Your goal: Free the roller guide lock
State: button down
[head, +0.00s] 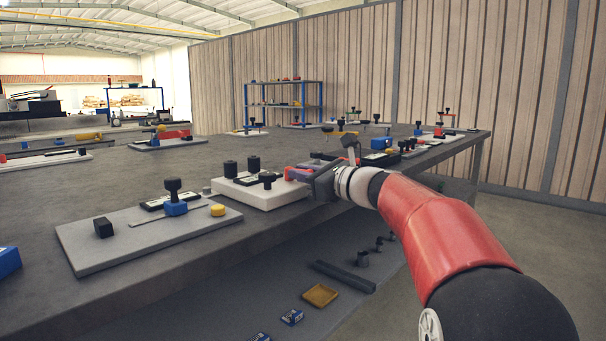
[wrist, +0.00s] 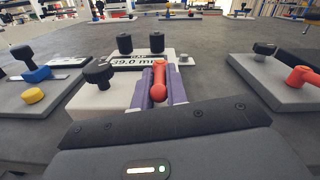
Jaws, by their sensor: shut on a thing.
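A white unit (wrist: 95,100) stands on the table, and it also shows in the head view (head: 270,195). It carries two black knobs on top (wrist: 125,43), a display plate (wrist: 138,62) reading "GAP" and about 39.0 mm, and another black knob (wrist: 99,73) at its left. A red lever (wrist: 158,90) with a rounded end points toward me at its right side. My gripper (wrist: 160,97) is shut on the red lever, its purple fingers on either side. In the head view my gripper (head: 304,176) reaches the unit's right end. The lever's far end is partly hidden.
A grey board (head: 150,240) with black, blue and yellow parts lies left of the unit. Another board (wrist: 262,78) with a black knob and red lever lies to the right. Bare tabletop (wrist: 225,40) lies behind. The table's front edge is close below my arm.

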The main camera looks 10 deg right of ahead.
jog(key=shift+d+r+y+p, duration=0.1)
jog(key=shift+y+p, duration=0.2)
jog(key=shift+p, duration=0.1)
jog(key=g+p, duration=0.1)
jog(key=n+g+y+p, duration=0.1)
jog(key=p, duration=0.1)
jog(key=n+y+p, duration=0.1)
jog(key=shift+w+d+r+g, duration=0.25)
jog(key=shift+w+d+g, duration=0.1)
jog(key=shift+w+g, duration=0.05)
jog(key=n+g+y+p, duration=0.2)
jog(key=shift+w+d+f+g+p, duration=0.1)
jog(key=shift+w+d+g+p, duration=0.1)
jog(key=shift+w+g+p, duration=0.15)
jog(key=n+g, duration=0.1)
jog(key=n+g+y, duration=0.1)
jog(key=g, duration=0.1)
jog(key=shift+w+d+f+n+y, duration=0.2)
jog(key=shift+w+f+n+y, duration=0.1)
jog(key=shift+w+n+y, duration=0.1)
jog(key=shift+w+n+g+y, duration=0.15)
jog(key=shift+n+g, duration=0.4)
jog(key=shift+g, duration=0.3)
jog(key=shift+w+n+g+y, duration=0.1)
jog(key=shift+n+g+y, duration=0.05)
jog(key=shift+n+g, duration=0.55)
jog(key=shift+w+n+g, duration=0.2)
jog(key=shift+n+g, duration=0.25)
jog(key=shift+g, duration=0.75)
